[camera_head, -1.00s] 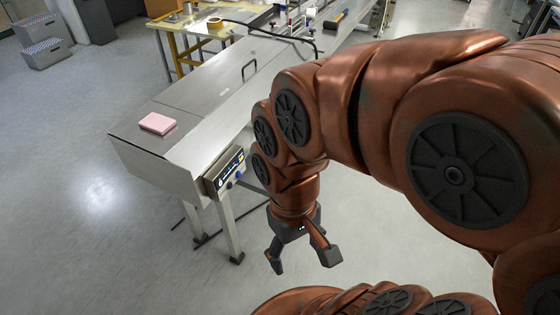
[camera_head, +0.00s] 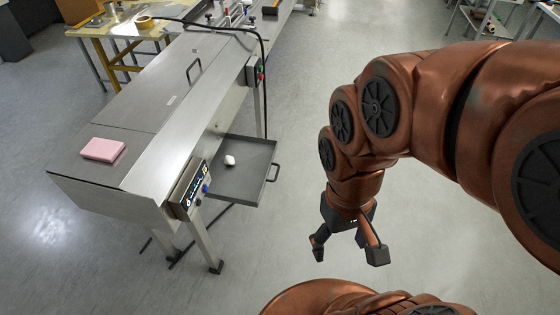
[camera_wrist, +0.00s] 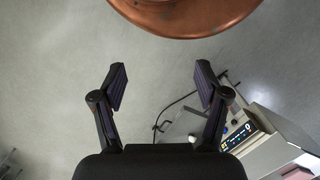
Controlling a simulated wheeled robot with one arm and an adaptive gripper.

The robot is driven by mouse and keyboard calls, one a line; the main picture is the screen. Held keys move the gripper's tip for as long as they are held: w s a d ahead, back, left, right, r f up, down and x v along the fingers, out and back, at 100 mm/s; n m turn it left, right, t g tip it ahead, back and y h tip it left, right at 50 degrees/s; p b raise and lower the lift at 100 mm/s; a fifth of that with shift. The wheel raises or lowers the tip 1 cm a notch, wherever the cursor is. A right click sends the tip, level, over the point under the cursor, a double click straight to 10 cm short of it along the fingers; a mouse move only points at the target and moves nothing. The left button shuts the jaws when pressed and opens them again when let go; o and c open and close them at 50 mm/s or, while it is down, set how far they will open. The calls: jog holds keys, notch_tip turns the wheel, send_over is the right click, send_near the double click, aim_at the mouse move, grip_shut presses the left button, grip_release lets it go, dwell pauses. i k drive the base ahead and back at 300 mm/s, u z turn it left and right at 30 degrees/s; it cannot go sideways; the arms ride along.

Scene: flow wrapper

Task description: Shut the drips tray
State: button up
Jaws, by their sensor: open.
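The drips tray (camera_head: 228,187) is a dark, shallow tray pulled out from under the flow wrapper (camera_head: 137,130), on its right side in the head view. A small white rounded object (camera_head: 229,160) lies in the tray. My gripper (camera_head: 347,252) hangs open and empty to the right of and nearer than the tray, clear of it. The wrist view shows both fingers (camera_wrist: 161,88) spread apart over bare floor, with the machine at the lower right.
A control panel (camera_head: 190,189) with a lit screen sits on the machine's side, close to the tray. A pink block (camera_head: 103,149) lies on the machine's top. A black cable (camera_head: 262,60) runs down the side. The floor (camera_head: 300,110) right of the tray is clear.

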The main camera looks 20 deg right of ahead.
aim_at(243, 183)
jog(key=k, duration=0.45)
jog(key=u, duration=0.7)
jog(key=i, duration=0.9)
jog(key=z, duration=0.3)
